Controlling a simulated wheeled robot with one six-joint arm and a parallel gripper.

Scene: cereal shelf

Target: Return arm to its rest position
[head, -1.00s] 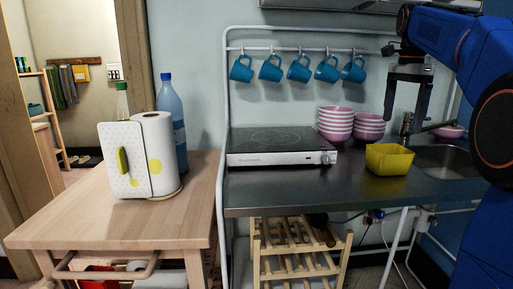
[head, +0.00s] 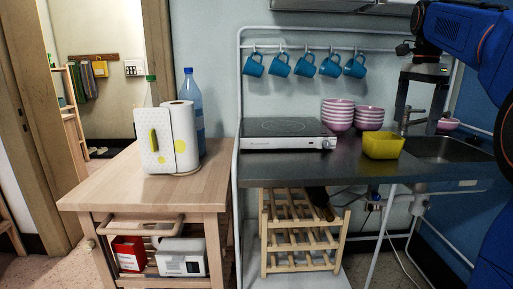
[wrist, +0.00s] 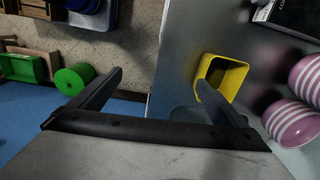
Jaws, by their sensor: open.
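My blue arm (head: 470,35) hangs in from the upper right of the head view. My gripper (head: 418,118) points down at its end, over the right part of the counter, by the sink. It also shows in the wrist view (wrist: 160,78), with its two dark fingers wide apart and nothing between them. The yellow tub (head: 383,145) stands on the counter below and left of the gripper. In the wrist view the tub (wrist: 222,76) is partly covered by the right finger.
Pink striped bowls (head: 338,114) and a hob (head: 288,133) stand on the counter. Blue mugs (head: 305,65) hang from a rail behind. A wooden cart (head: 150,190) at left holds a paper towel roll (head: 182,138) and bottles. A sink (head: 445,149) lies right of the tub.

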